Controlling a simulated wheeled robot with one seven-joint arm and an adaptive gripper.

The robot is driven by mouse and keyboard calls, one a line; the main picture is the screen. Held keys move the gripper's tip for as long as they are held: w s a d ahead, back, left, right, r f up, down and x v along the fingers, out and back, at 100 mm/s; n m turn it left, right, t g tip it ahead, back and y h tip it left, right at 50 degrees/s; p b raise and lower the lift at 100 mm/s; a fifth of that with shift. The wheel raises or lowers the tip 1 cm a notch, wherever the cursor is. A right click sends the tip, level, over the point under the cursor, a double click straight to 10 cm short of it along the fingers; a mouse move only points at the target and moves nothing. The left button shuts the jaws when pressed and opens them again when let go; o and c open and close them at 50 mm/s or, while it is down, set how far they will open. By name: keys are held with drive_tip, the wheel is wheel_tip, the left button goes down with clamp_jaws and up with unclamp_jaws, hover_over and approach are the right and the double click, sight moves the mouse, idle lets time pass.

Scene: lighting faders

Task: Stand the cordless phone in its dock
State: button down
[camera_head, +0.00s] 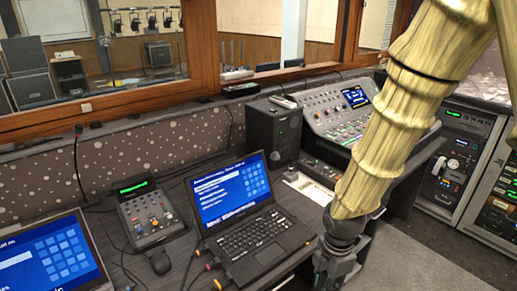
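My arm comes down from the upper right, and my gripper (335,268) is at the lower edge of the view, just right of the laptop. Its fingertips are cut off or too dark to make out, so I cannot tell whether it is open or shut, or whether it holds anything. A small light-coloured, elongated object (283,101) lies on top of the black speaker (273,134); it may be the cordless phone, but it is too small to be sure. I cannot make out a dock for certain; part of the desk is hidden behind my arm.
An open laptop (262,240), a small fader box (150,217), a mouse (160,262) and another screen (45,258) crowd the dark desk. A mixing console (335,116) stands behind my arm. Equipment racks (458,150) stand at right. Cables lie near the laptop.

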drive_tip(key=shift+f+m, duration=0.4)
drive_tip(key=shift+m, duration=0.8)
drive_tip(key=w+f+m, duration=0.7)
drive_tip(key=f+m, duration=0.5)
drive_tip(key=m, duration=0.7)
drive_tip(key=shift+d+f, duration=0.25)
drive_tip(key=shift+d, duration=0.1)
